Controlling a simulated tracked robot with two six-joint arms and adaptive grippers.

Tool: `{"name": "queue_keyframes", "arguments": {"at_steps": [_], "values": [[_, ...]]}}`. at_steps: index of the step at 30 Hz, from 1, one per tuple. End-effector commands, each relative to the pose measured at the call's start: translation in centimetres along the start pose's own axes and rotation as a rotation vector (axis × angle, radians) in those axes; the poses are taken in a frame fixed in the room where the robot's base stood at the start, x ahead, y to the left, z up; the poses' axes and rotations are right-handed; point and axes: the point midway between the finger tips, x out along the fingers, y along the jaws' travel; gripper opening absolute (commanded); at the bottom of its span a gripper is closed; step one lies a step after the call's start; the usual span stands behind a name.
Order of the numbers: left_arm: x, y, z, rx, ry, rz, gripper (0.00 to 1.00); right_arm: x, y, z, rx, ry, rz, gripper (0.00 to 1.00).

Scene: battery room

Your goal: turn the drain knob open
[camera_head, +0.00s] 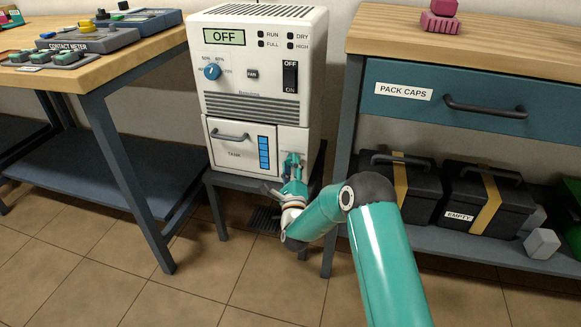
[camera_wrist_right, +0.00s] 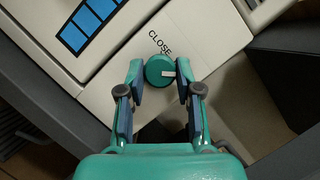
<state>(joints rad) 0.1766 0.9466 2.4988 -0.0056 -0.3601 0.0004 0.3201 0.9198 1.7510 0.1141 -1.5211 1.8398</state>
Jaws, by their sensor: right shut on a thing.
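The drain knob (camera_wrist_right: 158,69) is round and green with a white mark. It sits on the lower right front of the white dehumidifier (camera_head: 262,98), beside the word CLOSE. In the right wrist view its white mark points right, away from that word. My right gripper (camera_wrist_right: 160,73) has one finger on each side of the knob and is shut on it. In the head view my right gripper (camera_head: 292,162) reaches the lower right corner of the unit and largely hides the knob. The display (camera_head: 223,37) reads OFF. My left gripper is not in view.
The tank door (camera_head: 238,135) with its blue level strip (camera_head: 264,153) is just left of the knob. A bench with a contact meter (camera_head: 85,38) stands left. A cabinet with a PACK CAPS drawer (camera_head: 465,100) stands close on the right, above black cases.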

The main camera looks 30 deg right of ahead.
Motion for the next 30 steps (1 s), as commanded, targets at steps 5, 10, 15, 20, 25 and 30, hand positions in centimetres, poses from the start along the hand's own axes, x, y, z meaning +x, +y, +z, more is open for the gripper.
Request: {"name": "queue_keyframes", "arguments": {"at_steps": [5,10,15,20,25,30], "values": [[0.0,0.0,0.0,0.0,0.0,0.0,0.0,-0.2,0.2,-0.7,-0.002,0.017,0.006,0.0],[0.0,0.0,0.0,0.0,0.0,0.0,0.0,-0.1,0.2,-0.6,-0.002,0.014,0.005,0.54],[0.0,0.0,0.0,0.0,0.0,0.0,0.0,-0.1,0.1,-0.3,-0.001,0.009,0.003,0.6],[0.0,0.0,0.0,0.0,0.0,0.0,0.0,-0.1,0.1,-0.2,-0.001,0.006,0.003,0.6],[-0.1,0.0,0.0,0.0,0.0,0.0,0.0,-1.1,0.2,-0.2,-0.001,0.006,0.004,0.6],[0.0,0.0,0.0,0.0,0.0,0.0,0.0,-3.9,0.3,-0.2,-0.001,0.006,0.008,0.6]]}}
